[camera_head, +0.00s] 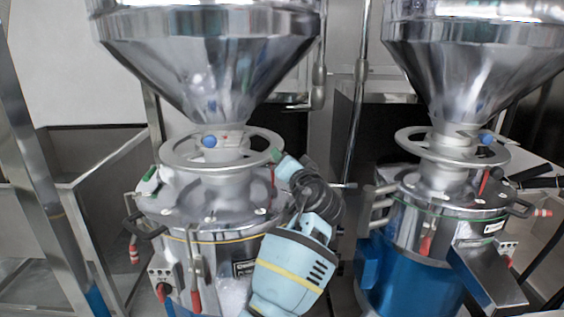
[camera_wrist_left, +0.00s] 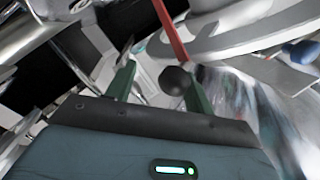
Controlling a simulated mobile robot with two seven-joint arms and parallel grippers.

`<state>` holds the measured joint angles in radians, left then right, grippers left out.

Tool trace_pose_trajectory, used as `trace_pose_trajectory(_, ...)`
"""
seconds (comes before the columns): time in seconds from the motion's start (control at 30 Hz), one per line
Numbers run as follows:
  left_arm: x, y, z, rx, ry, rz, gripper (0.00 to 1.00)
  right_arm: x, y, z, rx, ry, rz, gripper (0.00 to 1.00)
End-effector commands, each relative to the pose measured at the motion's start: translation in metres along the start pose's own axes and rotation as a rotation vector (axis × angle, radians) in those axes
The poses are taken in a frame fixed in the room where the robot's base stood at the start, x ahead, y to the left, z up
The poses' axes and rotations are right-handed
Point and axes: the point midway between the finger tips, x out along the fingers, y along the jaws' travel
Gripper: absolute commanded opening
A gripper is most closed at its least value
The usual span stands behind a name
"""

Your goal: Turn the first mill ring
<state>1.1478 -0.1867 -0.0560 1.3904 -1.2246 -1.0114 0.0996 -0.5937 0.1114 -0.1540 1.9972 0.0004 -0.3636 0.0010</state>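The first mill, on the left in the head view, has a pale metal ring (camera_head: 181,163) around its neck, under a steel hopper (camera_head: 205,70). My left gripper (camera_head: 276,155) is at the ring's right edge, its arm rising from the bottom middle. In the left wrist view its two green fingers (camera_wrist_left: 160,86) are apart. A dark round knob (camera_wrist_left: 175,80) shows between them, closer to the right finger; I cannot tell whether they touch. The ring (camera_wrist_left: 235,38) passes just beyond the fingers, and a red handle (camera_wrist_left: 170,30) is above the knob. My right gripper is not in view.
A second mill with its own ring (camera_head: 408,143) and a blue base (camera_head: 400,280) stands at the right, with a metal chute (camera_head: 490,275). Vertical pipes (camera_head: 357,110) stand between the mills. A metal frame (camera_head: 45,170) is at the far left.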

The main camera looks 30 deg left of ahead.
Motion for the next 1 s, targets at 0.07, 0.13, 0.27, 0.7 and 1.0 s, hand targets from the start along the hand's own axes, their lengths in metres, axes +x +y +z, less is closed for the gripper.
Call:
trace_pose_trajectory(0.07, -0.006, 0.007, -0.002, 0.000, 0.002, 0.010, 0.49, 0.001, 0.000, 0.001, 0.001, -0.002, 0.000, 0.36)
trace_pose_trajectory(0.13, -0.010, 0.009, -0.004, 0.000, 0.003, 0.011, 0.49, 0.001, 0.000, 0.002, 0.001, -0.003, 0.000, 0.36)
trace_pose_trajectory(0.27, -0.017, 0.013, -0.007, 0.001, 0.003, 0.012, 0.49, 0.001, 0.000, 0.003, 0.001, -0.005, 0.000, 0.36)
trace_pose_trajectory(0.7, -0.036, 0.024, -0.015, 0.002, 0.002, 0.013, 0.49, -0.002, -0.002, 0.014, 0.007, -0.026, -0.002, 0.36)
trace_pose_trajectory(1.0, -0.035, 0.021, -0.016, 0.001, 0.002, 0.007, 0.49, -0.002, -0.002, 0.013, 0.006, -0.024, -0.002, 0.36)
